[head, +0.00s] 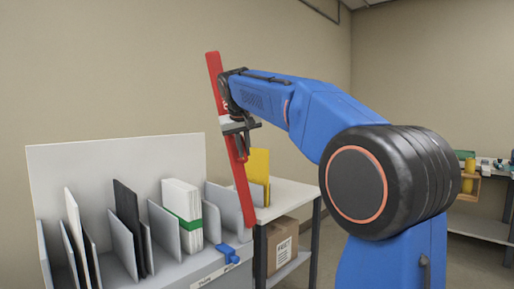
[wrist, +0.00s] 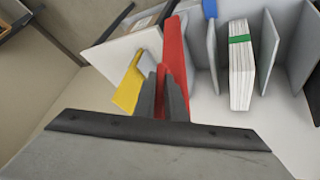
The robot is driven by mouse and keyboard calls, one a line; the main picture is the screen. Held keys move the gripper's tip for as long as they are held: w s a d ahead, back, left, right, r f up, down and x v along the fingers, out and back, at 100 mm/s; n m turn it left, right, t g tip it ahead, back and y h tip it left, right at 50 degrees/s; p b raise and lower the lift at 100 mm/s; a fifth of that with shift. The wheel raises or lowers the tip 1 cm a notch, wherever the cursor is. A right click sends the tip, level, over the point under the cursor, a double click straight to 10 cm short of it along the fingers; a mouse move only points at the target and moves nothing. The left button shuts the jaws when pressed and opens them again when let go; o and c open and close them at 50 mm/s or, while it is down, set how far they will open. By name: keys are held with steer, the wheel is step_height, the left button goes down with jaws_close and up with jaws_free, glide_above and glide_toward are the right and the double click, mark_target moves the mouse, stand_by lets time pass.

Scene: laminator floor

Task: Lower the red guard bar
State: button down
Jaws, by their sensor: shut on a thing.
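The red guard bar (head: 214,79) stands raised and nearly upright in the head view, its top leaning a little left. Its lower end is at the right end of the grey sorter. My gripper (head: 243,150) is at the bar around its middle, with the fingers pointing down. In the wrist view the bar (wrist: 175,55) runs away from my gripper (wrist: 165,95), whose dark fingers are on either side of it. The gripper is shut on the bar. Part of the bar is hidden behind the gripper and wrist.
The grey sorter (head: 70,160) holds white, black and green-banded stacks (head: 182,205) between upright dividers. A blue latch-like piece (head: 228,254) sits on its front edge. A yellow folder (head: 259,168) stands on the side table (head: 290,190), with a cardboard box (head: 283,245) below.

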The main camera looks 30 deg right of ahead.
steer(key=s+a+f+n+t+h, duration=0.1)
steer(key=s+a+f+t+h, duration=0.15)
steer(key=a+f, duration=0.45)
steer(key=s+a+f+n+t+h, duration=0.1)
steer(key=s+a+f+h, duration=0.35)
steer(key=a, duration=0.55)
steer(key=a+f+n+t+h, duration=0.1)
steer(key=a+f+t+h, duration=0.1)
steer(key=f, duration=0.8)
steer(key=s+a+f+n+t+h, duration=0.1)
steer(key=a+f, duration=0.3)
steer(key=f, duration=0.7)
steer(key=shift+s+t+h, duration=0.25)
steer(key=shift+t+h, duration=0.4)
steer(key=shift+h, duration=0.15)
steer(key=shift+f, duration=0.1)
steer(key=c, duration=1.8)
jaws_free()
steer(key=shift+f, duration=0.1)
steer(key=shift+c, duration=0.2)
